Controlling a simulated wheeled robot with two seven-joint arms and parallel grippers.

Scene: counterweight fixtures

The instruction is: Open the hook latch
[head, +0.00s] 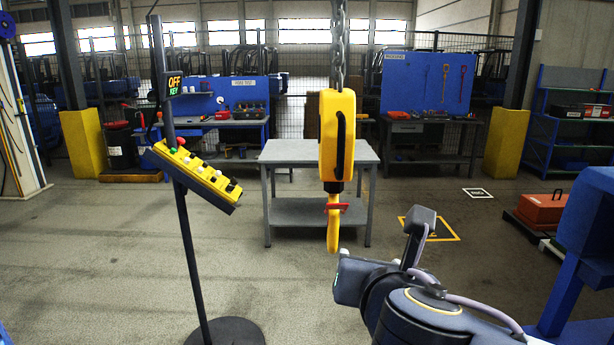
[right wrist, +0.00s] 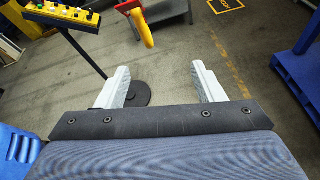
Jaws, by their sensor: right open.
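The yellow crane hook (head: 333,232) hangs below a yellow hoist block (head: 337,135). Its red latch (head: 338,207) crosses the hook's throat and sticks out a little to the right. In the right wrist view the hook (right wrist: 147,30) and the latch (right wrist: 128,5) are at the top edge, the latch partly cut off. My right gripper (right wrist: 161,82) is open and empty, its two pale fingers wide apart. The hook shows beyond the fingertips, apart from them. In the head view my right gripper (head: 344,268) is just below the hook, mostly hidden by its wrist. My left gripper is out of view.
A grey table (head: 282,152) stands behind the hook. A blue frame (head: 580,250) is at the right. The floor around the hook is free.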

